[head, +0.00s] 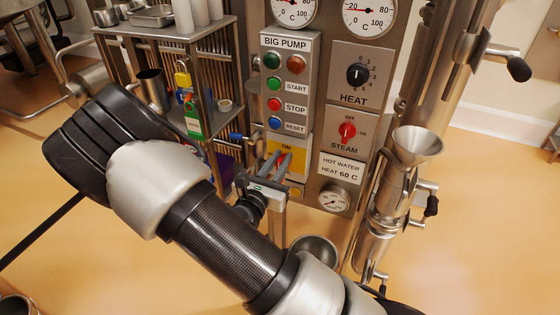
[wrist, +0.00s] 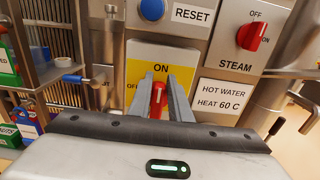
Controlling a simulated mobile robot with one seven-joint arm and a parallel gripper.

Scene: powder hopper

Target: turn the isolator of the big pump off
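The BIG PUMP isolator is a red handle (wrist: 157,86) on a yellow plate (wrist: 134,66) marked ON at the top and OFF at the left. The handle looks roughly upright, toward ON. In the head view the yellow plate (head: 294,143) is partly hidden by my gripper (head: 276,160). My gripper also shows in the wrist view (wrist: 162,82), with one grey finger on each side of the handle. The fingers stand apart around it, with narrow gaps. Whether either finger touches the handle is hard to see.
Above the isolator are the RESET button (wrist: 152,8) and the START (head: 274,83) and STOP (head: 274,104) buttons. The red STEAM knob (head: 347,130) is to the right. A shelf rack with padlocks (head: 183,78) stands left. A steel funnel (head: 416,143) is at the right.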

